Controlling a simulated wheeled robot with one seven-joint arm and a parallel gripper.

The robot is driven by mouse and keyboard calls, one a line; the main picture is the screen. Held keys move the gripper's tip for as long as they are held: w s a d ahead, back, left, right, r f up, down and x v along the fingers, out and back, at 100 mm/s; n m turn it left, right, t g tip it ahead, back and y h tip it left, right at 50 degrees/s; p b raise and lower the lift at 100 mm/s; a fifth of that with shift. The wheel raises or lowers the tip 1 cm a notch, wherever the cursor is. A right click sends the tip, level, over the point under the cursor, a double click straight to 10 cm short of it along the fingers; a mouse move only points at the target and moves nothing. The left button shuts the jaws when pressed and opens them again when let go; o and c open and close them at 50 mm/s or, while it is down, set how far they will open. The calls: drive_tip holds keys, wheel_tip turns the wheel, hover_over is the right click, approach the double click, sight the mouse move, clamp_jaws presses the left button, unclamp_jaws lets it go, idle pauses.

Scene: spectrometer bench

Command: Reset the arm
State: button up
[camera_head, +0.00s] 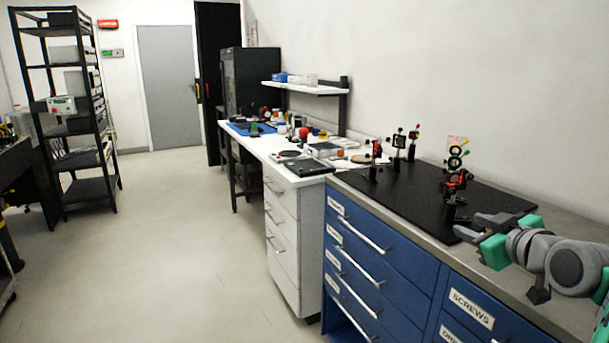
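My gripper (467,228) is at the right of the head view, at the end of my grey and green arm. It is over the front edge of the black breadboard (425,186) on the blue drawer cabinet. Its fingers point left, toward the optics. The fingers are small and partly overlap in this view, so I cannot tell how far apart they are. No object shows clearly between them. A red and black optic mount (455,183) stands on the breadboard just behind the gripper.
More optic mounts (398,150) stand along the breadboard. Blue drawers (368,246) with handles front the cabinet. A white bench (292,170) with many small items continues beyond. A black shelf rack (92,130) stands far left. The floor (165,235) between is clear.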

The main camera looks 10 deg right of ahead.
drive_tip(key=s+a+f+m+g+y+p, duration=0.1)
drive_tip(key=a+f+g+p, duration=0.2)
drive_tip(key=a, duration=0.6)
drive_tip(key=a+f+m+g+y+p, duration=0.1)
drive_tip(key=a+f+g+p, duration=0.15)
drive_tip(key=a+p, duration=0.5)
drive_tip(key=s+a+f+m+g+p, duration=0.1)
drive_tip(key=s+a+f+g+p, duration=0.1)
drive_tip(key=s, duration=0.5)
drive_tip(key=s+a+f+m+g+h+p, duration=0.1)
drive_tip(key=s+a+f+g, duration=0.2)
drive_tip(key=s+a, duration=0.4)
drive_tip(key=shift+s+a+g+p, duration=0.15)
drive_tip(key=shift+a+g+p, duration=0.05)
drive_tip(key=shift+g+p, duration=0.25)
